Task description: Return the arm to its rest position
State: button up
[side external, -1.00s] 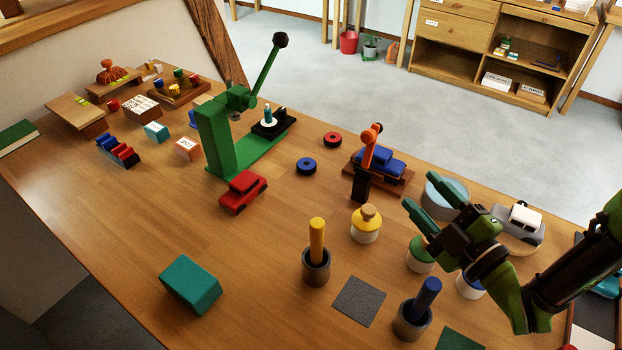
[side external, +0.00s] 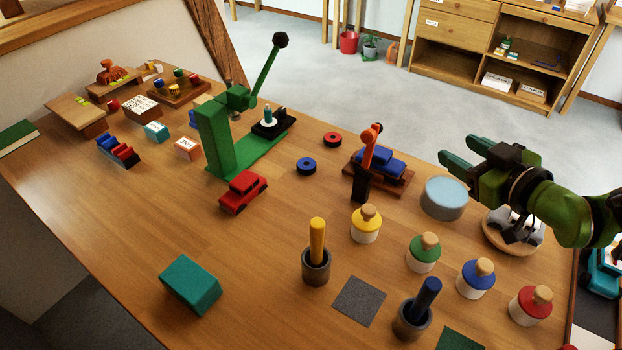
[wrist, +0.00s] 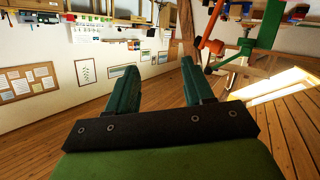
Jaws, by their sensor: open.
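My gripper (side external: 461,154) is at the right of the side external view, raised above the back right part of the table. Its two green fingers are apart with nothing between them, and they point left. In the wrist view the fingers (wrist: 160,85) are spread and empty, with a wall and wooden floor beyond. A light blue round block (side external: 443,197) stands on the table below the fingertips. A grey toy car (side external: 520,230) on a round wooden board is partly hidden under my wrist.
Jars with yellow (side external: 366,223), green (side external: 423,252), blue (side external: 475,278) and red (side external: 530,305) lids stand in front of my gripper. An orange clamp (side external: 368,160) holds blue blocks to its left. A green press (side external: 220,140) stands farther left.

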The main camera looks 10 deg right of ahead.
jog(key=s+d+r+m+g, duration=0.3)
jog(key=s+d, duration=0.3)
jog(key=s, duration=0.2)
jog(key=s+d+r+m+g, duration=0.3)
jog(key=s+d+m+g, duration=0.1)
jog(key=s+d, duration=0.3)
jog(key=shift+s+r+m, duration=0.35)
jog(key=shift+s+m, duration=0.05)
jog(key=shift+m, duration=0.5)
